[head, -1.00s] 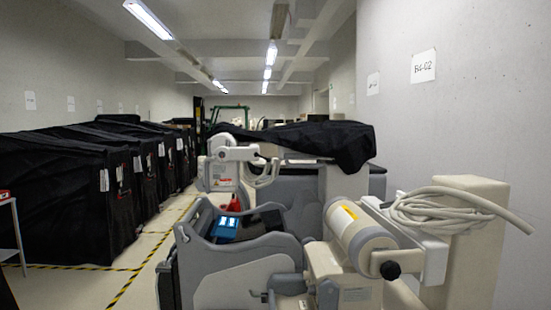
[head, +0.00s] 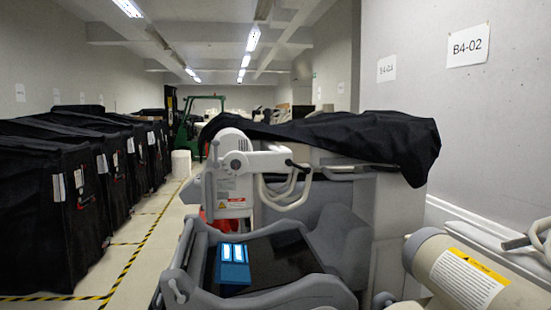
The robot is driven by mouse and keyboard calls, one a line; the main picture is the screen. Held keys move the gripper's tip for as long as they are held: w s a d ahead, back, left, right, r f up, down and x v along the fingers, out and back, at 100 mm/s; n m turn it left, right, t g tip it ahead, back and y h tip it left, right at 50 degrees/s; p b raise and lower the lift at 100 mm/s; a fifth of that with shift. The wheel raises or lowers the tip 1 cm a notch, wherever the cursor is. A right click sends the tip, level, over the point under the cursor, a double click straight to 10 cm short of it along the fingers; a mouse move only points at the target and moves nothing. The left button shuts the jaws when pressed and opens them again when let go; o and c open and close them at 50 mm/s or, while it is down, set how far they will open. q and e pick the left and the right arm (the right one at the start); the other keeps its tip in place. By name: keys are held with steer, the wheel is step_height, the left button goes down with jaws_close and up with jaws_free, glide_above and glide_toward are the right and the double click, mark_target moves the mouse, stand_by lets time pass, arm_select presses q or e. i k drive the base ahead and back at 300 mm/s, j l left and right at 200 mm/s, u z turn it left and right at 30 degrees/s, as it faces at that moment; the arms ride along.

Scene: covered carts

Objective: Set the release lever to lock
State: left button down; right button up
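No part clearly reads as the release lever, and I cannot tell a lock setting. A grey and white machine cart (head: 262,303) stands ahead in the head view, with a blue device (head: 234,264) on its dark top. A small grey handle-like part (head: 175,284) sticks up at its front left corner. A white jointed arm (head: 245,165) with a warning label rises behind the top. A beige cylinder (head: 462,272) with a yellow caution label is at the lower right, cut off by the frame. Neither of my grippers is in view.
Black covered carts (head: 45,215) line the left side. A clear floor aisle (head: 150,240) with yellow-black tape runs between them and the machine. A black cover (head: 340,137) drapes over equipment behind. A grey wall (head: 490,130) closes the right. A green vehicle (head: 205,110) stands far back.

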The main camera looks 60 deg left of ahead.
mark_target(288, 163)
steer(key=j, duration=1.95)
steer(key=k, duration=0.05)
